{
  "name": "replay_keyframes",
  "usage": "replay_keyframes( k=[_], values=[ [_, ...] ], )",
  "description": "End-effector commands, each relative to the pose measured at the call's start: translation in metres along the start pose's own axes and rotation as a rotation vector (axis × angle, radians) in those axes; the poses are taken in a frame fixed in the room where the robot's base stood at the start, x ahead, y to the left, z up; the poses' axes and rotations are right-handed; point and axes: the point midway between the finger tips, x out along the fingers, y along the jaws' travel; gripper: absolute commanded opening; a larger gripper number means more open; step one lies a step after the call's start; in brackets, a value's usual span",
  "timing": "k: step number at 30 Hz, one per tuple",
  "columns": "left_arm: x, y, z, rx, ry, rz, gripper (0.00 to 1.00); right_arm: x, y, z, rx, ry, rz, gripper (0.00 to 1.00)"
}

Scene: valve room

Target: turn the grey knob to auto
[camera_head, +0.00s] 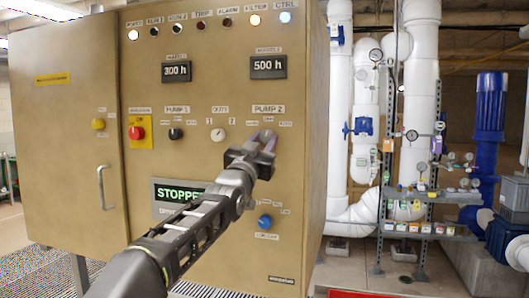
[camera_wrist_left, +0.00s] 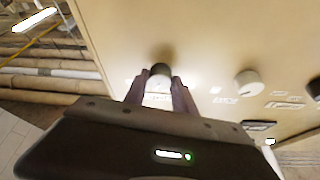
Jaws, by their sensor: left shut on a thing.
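The tan control panel (camera_head: 225,100) fills the left and middle of the head view. My left gripper (camera_head: 266,141) is at the knob position under the PUMP 2 label, its fingers pointing into the panel face. In the left wrist view the grey knob (camera_wrist_left: 160,70) sits between the two fingertips of the left gripper (camera_wrist_left: 157,84), which is shut on it. In the head view the fingers hide that knob. The small position labels around it are too blurred to read, so its setting cannot be told. My right gripper is not in view.
A dark PUMP 1 knob (camera_head: 175,134) and a white duty knob (camera_head: 218,135) are to the left. A red button (camera_head: 137,133) is farther left, and a blue button (camera_head: 265,221) is below. White pipes (camera_head: 341,100) stand right of the panel.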

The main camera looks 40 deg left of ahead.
Motion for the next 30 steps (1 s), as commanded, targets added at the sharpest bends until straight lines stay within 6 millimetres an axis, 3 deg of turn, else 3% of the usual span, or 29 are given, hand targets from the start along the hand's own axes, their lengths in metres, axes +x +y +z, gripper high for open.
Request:
replay_keyframes(
  k=[15,30],
  values=[
    [0.003,-0.004,-0.003,0.359,0.004,0.152,0.0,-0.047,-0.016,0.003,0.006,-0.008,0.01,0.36],
    [0.001,-0.004,0.0,0.436,0.011,0.184,0.0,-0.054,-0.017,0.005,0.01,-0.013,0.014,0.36]
  ],
)
